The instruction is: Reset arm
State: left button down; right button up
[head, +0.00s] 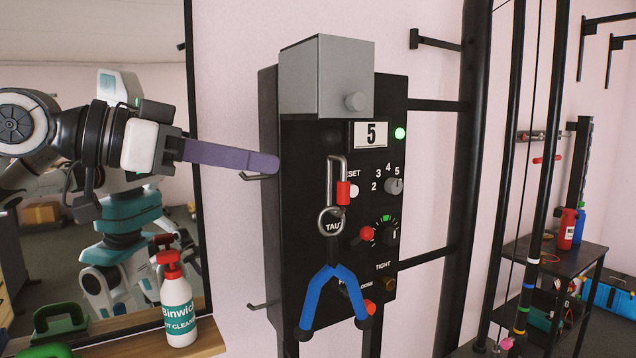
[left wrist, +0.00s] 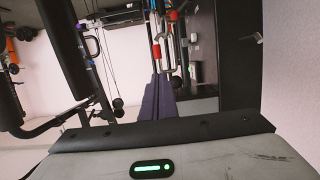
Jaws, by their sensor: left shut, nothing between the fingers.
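My left gripper (head: 268,163) comes in from the left in the head view. Its purple fingers are shut together with nothing between them, and the tips overlap the left edge of the black control panel (head: 300,235). I cannot tell whether they touch it. In the left wrist view the closed fingers (left wrist: 160,97) point toward the panel. A white reset button (head: 352,187) shows partly on the panel, with its label partly covered by a hanging carabiner. My right gripper is not in view.
A carabiner with a blue-handled strap (head: 322,285) hangs before the panel. A grey box (head: 308,80) tops it. A mirror (head: 90,50) stands at left. A Binwick spray bottle (head: 178,310) stands on a wooden shelf (head: 150,345). Black rack posts (head: 472,150) rise at right.

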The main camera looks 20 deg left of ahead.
pick_arm(q)
jog(key=s+d+f+m+g+y, duration=0.15)
jog(key=d+f, duration=0.35)
jog(key=f, duration=0.6)
jog(key=d+f+m+g, duration=0.15)
jog(key=d+f, duration=0.35)
jog(key=f, duration=0.6)
jog(key=s+d+f+g+y, duration=0.15)
jog(key=d+f, duration=0.25)
jog(key=f, duration=0.7)
jog(key=s+a+f+n+g+y, duration=0.25)
jog(key=s+a+f+n, duration=0.35)
jog(key=s+f, duration=0.55)
jog(key=s+a+f+n+g+y, duration=0.1)
jog(key=s+a+f+n+y, duration=0.25)
jog(key=s+a+f, duration=0.55)
jog(key=w+d+f+t, duration=0.1)
jog(key=d+f+t, duration=0.1)
jog(key=f, duration=0.5)
jog(key=w+d+f+t+h, duration=0.1)
jog(key=d+f+t, duration=0.2)
jog(key=f, duration=0.5)
jog(key=shift+w+d+f, duration=0.15)
jog(key=shift+w+d, duration=0.25)
jog(key=shift+d, duration=0.5)
